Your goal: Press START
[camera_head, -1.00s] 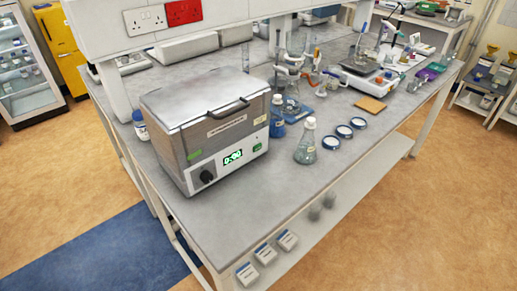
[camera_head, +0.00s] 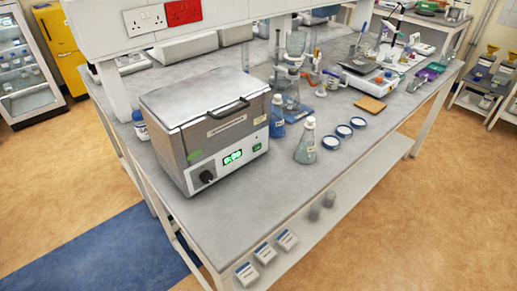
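A grey metal box-shaped machine (camera_head: 205,130) with a closed lid and a black lid handle (camera_head: 227,107) stands on the near left of the bench. Its front panel has a black knob (camera_head: 207,177), a lit green display (camera_head: 232,157) and a small green button (camera_head: 257,148) to the right of the display. The button's lettering is too small to read. The display digits are not sharp enough to read for certain. Neither of my grippers shows in the head view.
The grey bench (camera_head: 270,205) is clear in front of the machine. A clear flask (camera_head: 305,146), a blue-liquid bottle (camera_head: 277,122) and several round dishes (camera_head: 344,131) stand to its right. A white bottle (camera_head: 140,125) is at its left. A brown square pad (camera_head: 370,104) lies farther right.

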